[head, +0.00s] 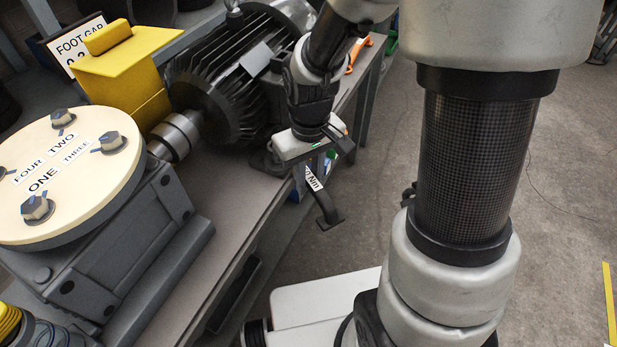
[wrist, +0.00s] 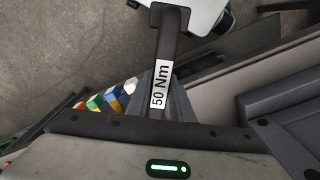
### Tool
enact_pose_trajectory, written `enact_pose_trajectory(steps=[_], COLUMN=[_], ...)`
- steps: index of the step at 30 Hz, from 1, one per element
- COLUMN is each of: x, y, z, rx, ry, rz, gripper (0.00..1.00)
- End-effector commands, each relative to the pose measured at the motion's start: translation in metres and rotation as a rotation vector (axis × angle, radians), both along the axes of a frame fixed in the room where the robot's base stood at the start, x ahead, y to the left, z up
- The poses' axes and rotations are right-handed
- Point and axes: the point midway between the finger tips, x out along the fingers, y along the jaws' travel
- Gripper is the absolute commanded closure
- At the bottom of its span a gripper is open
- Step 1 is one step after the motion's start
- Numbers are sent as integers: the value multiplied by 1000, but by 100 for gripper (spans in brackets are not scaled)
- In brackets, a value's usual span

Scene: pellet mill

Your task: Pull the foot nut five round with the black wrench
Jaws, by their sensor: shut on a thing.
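The black wrench (head: 327,208) hangs out below my gripper (head: 318,155), over the bench's right edge in the head view. The wrist view shows its long dark handle (wrist: 169,45) with a white "50 Nm" label. My gripper is shut on the wrench. The wrench's head end is hidden by the gripper. I cannot make out foot nut five; whether the wrench is on a nut cannot be told.
A cream round cover (head: 75,205) with bolts labelled one to four sits on a grey housing at left. A yellow guard (head: 125,65) and a "FOOT GAP" sign (head: 68,48) stand behind it. Coloured items (wrist: 110,97) show in the wrist view.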

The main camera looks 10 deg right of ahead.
Motion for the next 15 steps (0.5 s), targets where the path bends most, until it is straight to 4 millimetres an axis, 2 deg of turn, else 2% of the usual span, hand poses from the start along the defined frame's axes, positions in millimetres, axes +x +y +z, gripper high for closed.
enact_pose_trajectory(steps=[5,15], x=[1,1], y=[0,0], z=[5,27], rx=[0,0], ry=[-2,-3], rz=[0,0], gripper=[100,100])
